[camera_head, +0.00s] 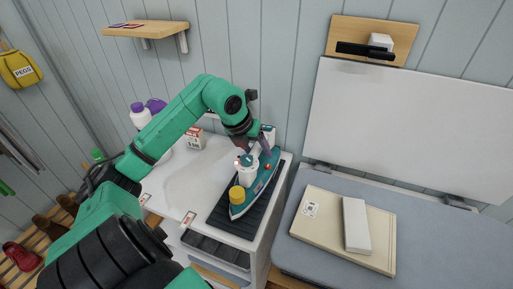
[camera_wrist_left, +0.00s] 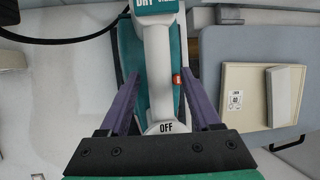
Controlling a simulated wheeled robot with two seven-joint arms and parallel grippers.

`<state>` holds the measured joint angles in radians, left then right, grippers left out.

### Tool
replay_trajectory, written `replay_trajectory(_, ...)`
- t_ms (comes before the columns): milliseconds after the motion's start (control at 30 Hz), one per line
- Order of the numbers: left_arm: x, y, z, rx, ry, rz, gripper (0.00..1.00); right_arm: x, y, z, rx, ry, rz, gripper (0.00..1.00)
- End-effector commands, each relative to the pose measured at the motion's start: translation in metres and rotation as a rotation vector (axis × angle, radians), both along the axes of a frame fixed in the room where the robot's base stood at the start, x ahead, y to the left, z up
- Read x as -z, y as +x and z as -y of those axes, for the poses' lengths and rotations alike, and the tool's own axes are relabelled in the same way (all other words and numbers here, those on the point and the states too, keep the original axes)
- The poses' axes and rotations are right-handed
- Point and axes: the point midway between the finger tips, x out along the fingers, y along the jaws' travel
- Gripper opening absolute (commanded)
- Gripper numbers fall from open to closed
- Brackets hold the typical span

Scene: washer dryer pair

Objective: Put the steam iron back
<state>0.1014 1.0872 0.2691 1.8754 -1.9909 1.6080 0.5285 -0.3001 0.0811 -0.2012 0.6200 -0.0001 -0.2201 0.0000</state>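The teal and white steam iron (camera_head: 262,182) rests on a dark ribbed mat (camera_head: 236,226) on a white counter top. Its white handle (camera_wrist_left: 158,65) runs up the middle of the left wrist view, with an OFF dial near the palm and a small red button beside it. My left gripper (camera_head: 257,145) is over the iron. Its two purple fingers (camera_wrist_left: 158,82) stand either side of the handle, with a gap visible on each side, so it is open. The arm and gripper hide part of the iron in the head view. My right gripper is not in view.
A small red and white box (camera_head: 196,138) and a white bottle with a purple cap (camera_head: 140,116) stand behind on the counter. To the right, a grey padded board (camera_head: 430,240) carries a flat cream box (camera_head: 317,225) with a white block on it.

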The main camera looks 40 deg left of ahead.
Motion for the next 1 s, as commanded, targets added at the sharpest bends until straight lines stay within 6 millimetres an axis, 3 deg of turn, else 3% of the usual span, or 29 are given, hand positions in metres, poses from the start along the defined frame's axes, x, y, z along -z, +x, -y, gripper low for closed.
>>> replay_trajectory(367,-0.006,-0.002,-0.001,-0.001,0.001,0.001,0.64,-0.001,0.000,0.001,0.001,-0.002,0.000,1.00)
replay_trajectory(467,-0.022,-0.009,-0.002,-0.003,0.004,0.003,0.64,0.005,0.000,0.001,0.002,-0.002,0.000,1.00)
replay_trajectory(800,-0.101,-0.045,-0.006,-0.002,0.002,0.002,0.64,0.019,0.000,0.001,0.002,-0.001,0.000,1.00)
replay_trajectory(1000,-0.112,-0.051,-0.005,-0.001,0.000,0.000,0.64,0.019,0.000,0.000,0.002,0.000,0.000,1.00)
